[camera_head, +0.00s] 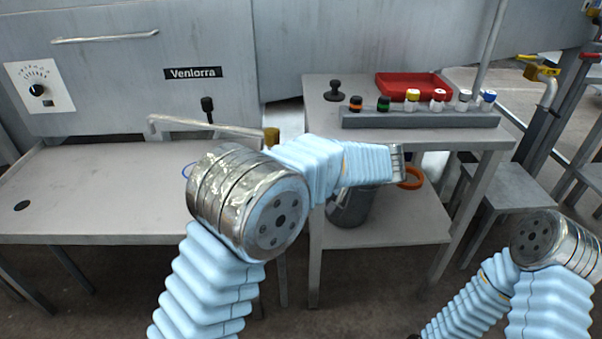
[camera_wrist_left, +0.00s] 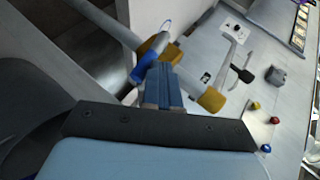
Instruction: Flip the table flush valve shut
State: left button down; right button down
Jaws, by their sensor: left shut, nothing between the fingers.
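In the left wrist view a valve with a yellow body (camera_wrist_left: 156,47) sits on a grey pipe (camera_wrist_left: 108,22). Its blue lever (camera_wrist_left: 145,64) appears to lie across the pipe's line. In the head view my left arm crosses the middle, and I cannot make out the valve lever or the fingertips clearly. My right gripper is not in view.
The left table (camera_head: 110,215) has a grey pipe with a yellowish end (camera_head: 271,137). A side table (camera_head: 320,125) holds a red tray (camera_head: 413,84) and a grey rack (camera_head: 420,119) of capped vials. A metal bucket (camera_head: 350,208) stands on its lower shelf.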

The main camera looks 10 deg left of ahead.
pick_arm(q)
jog(key=shift+d+f, duration=0.25)
jog(key=shift+f, duration=0.2)
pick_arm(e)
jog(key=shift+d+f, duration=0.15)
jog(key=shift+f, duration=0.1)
pick_arm(q)
jog(key=shift+d+f, duration=0.1)
jog(key=shift+f, duration=0.1)
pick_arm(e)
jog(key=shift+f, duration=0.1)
